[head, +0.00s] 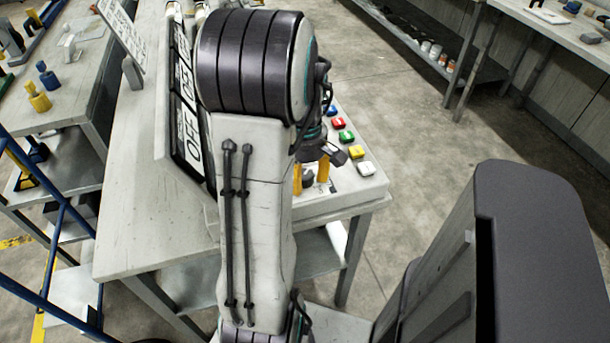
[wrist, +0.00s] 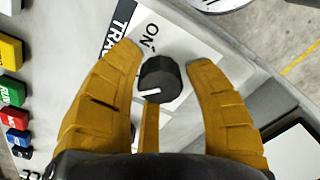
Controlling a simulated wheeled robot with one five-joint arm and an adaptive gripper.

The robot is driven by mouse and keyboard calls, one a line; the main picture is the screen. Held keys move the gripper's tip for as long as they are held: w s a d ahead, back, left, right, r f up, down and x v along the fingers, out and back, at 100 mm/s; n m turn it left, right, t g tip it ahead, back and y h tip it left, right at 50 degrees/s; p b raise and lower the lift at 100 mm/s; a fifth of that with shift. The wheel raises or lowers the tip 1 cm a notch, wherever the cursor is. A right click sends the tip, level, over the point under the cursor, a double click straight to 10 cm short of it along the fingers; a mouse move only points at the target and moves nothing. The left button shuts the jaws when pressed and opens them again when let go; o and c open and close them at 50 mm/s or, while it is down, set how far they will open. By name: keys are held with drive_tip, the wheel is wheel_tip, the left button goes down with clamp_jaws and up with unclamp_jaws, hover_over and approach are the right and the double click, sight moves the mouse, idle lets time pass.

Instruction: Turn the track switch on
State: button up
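The track switch is a black rotary knob (wrist: 160,82) with a white pointer line. In the wrist view it sits on a white label plate (wrist: 185,48) reading "ON" and part of "TRACK". The pointer line is on the knob's lower-left side, away from the "ON" word. My gripper (wrist: 165,56) is open, with one orange finger on each side of the knob and visible gaps between. In the head view my gripper (head: 310,184) points down at the panel's near end, and my arm hides part of it.
Coloured buttons, including red (head: 338,123), green (head: 346,136) and yellow (head: 356,151), line the panel beside my gripper. A signboard with "OFF" (head: 194,150) stands left of my arm. Another workbench (head: 85,70) is at left. Floor (head: 430,140) is clear at right.

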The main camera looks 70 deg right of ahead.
drive_tip(key=c, duration=0.8)
drive_tip(key=shift+c, duration=0.2)
drive_tip(key=m, duration=0.4)
drive_tip(key=shift+a+m, duration=0.1)
drive_tip(key=shift+m, duration=0.3)
drive_tip(key=m, duration=0.4)
drive_tip(key=shift+f+m, duration=0.1)
drive_tip(key=shift+m, duration=0.2)
drive_tip(key=m, duration=0.4)
drive_tip(key=shift+m, duration=2.4)
